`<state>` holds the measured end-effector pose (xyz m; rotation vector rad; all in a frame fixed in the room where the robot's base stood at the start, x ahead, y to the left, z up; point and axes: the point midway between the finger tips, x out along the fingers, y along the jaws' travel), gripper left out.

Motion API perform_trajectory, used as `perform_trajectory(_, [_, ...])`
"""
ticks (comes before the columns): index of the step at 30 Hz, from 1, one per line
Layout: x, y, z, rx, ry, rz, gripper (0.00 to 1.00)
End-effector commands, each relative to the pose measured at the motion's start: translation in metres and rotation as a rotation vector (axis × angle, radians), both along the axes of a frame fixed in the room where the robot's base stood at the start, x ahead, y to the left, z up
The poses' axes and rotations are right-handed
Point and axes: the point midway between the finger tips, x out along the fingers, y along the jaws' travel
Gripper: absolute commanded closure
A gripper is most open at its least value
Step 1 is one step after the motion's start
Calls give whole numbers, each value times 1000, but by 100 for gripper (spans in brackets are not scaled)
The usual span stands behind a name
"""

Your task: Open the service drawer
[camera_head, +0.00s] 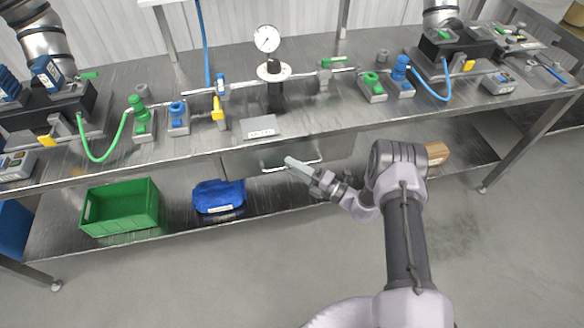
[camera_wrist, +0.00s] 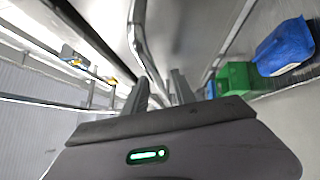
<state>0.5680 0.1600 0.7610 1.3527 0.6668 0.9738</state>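The service drawer (camera_head: 335,149) is a wide metal front under the middle of the workbench, and it looks shut. Its pale bar handle (camera_head: 273,169) runs along the front. In the wrist view the handle (camera_wrist: 143,47) runs down towards the space between the fingers of my gripper (camera_wrist: 160,82). The fingers stand apart, with a gap between them. Whether either finger touches the handle I cannot tell.
On the lower shelf (camera_head: 160,240) are a green crate (camera_head: 120,208), a blue bundle (camera_head: 218,197) and a cardboard box (camera_head: 437,153). The bench top (camera_head: 325,113) carries a gauge (camera_head: 266,39), valves and hoses. The floor in front is clear.

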Motion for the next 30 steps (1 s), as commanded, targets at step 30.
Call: perform_trajectory(30, [2, 4, 1, -1, -1, 1, 100])
